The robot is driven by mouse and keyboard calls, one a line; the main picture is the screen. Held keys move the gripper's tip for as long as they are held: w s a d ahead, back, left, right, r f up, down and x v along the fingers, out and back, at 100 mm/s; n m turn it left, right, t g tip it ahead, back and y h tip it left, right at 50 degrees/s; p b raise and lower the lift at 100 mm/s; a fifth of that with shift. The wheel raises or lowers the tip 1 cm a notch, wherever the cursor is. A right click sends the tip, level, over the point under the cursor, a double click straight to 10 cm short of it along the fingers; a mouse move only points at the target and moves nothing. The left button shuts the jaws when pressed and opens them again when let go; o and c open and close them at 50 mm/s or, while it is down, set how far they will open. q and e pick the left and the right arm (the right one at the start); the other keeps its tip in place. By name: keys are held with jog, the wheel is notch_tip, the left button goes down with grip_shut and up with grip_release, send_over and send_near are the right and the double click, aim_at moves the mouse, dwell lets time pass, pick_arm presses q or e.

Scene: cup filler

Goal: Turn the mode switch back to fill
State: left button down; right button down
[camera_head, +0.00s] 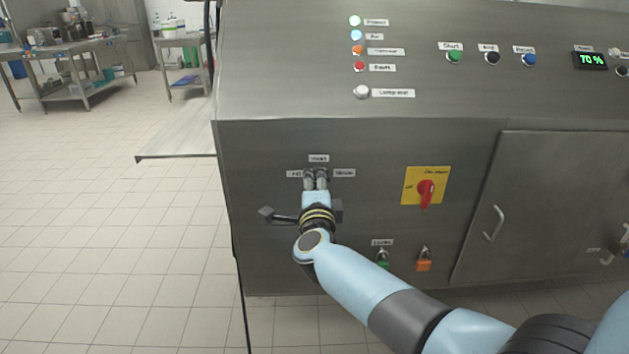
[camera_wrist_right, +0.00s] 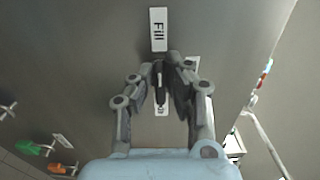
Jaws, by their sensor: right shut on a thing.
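The mode switch (camera_wrist_right: 159,76) is a small dark knob in the right wrist view, with a narrow pale mark. A white label reading "Fill" (camera_wrist_right: 158,29) sits above it in that view, and another label (camera_wrist_right: 161,109) lies on the opposite side, partly covered. My right gripper (camera_wrist_right: 160,88) is shut on the knob, one finger on each side. The knob looks roughly lined up with the Fill label, but I cannot tell which end is its pointer. In the head view my right gripper (camera_head: 316,178) touches the panel and hides the switch. My left gripper is not in view.
A red main switch on a yellow plate (camera_head: 411,190) is right of my gripper. A green padlock (camera_head: 383,263) and an orange padlock (camera_head: 424,265) hang below. A cabinet handle (camera_head: 494,223) sticks out farther right. Open tiled floor (camera_head: 110,210) lies left.

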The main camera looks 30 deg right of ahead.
jog(key=shift+f, duration=0.1)
jog(key=c, duration=1.4)
grip_release()
jog(key=shift+o, duration=0.2)
jog(key=shift+s+a, duration=0.1)
jog(key=v, duration=1.2)
